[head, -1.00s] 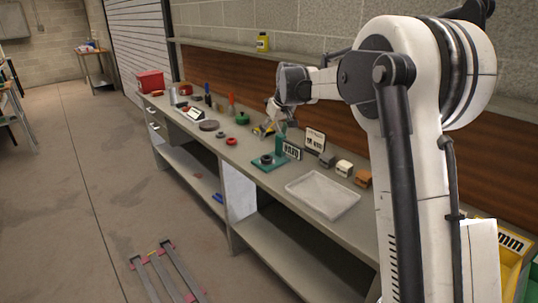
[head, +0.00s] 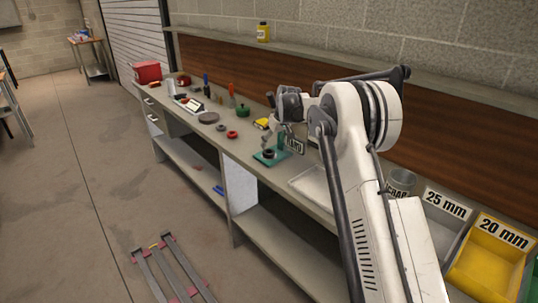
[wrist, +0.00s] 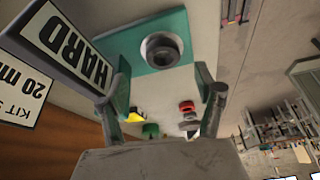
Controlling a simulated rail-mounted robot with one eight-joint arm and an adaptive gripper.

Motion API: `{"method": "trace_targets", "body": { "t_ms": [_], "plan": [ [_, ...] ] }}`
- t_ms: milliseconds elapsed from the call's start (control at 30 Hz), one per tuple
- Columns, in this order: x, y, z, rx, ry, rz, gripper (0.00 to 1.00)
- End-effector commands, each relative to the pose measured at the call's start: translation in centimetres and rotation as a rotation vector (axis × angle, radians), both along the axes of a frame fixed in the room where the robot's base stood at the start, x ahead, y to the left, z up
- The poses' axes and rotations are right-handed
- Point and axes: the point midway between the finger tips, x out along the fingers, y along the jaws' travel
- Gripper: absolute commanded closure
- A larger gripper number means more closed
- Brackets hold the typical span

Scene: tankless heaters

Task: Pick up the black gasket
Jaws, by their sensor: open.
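The black gasket (head: 268,154) is a thick dark ring lying on a teal plate (head: 258,160) on the workbench. In the wrist view the gasket (wrist: 163,51) sits near the top middle on the teal plate (wrist: 120,48). My gripper (head: 268,143) is close above the plate in the head view. In the wrist view my gripper (wrist: 162,76) is open and empty, one finger to each side below the gasket. The fingers look apart from it; the exact height gap cannot be told.
A sign reading HARD (wrist: 85,60) stands close to the left finger. A pale tray (head: 308,184) is on the bench nearer the camera. A red ring (head: 232,134), a green pot (head: 243,110) and a grey disc (head: 208,118) lie farther along. Bins stand at right.

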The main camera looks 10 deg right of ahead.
Motion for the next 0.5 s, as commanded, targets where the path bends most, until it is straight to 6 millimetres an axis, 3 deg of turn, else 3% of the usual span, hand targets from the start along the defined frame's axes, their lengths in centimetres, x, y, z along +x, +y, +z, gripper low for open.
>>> {"method": "trace_targets", "body": {
  "t_ms": [333, 500],
  "plan": [
    [0.6, 0.4, -1.9, 0.0, 0.0, 0.001, 0.34],
    [1.0, 1.0, -4.1, 0.0, 0.0, 0.001, 0.34]
  ]
}}
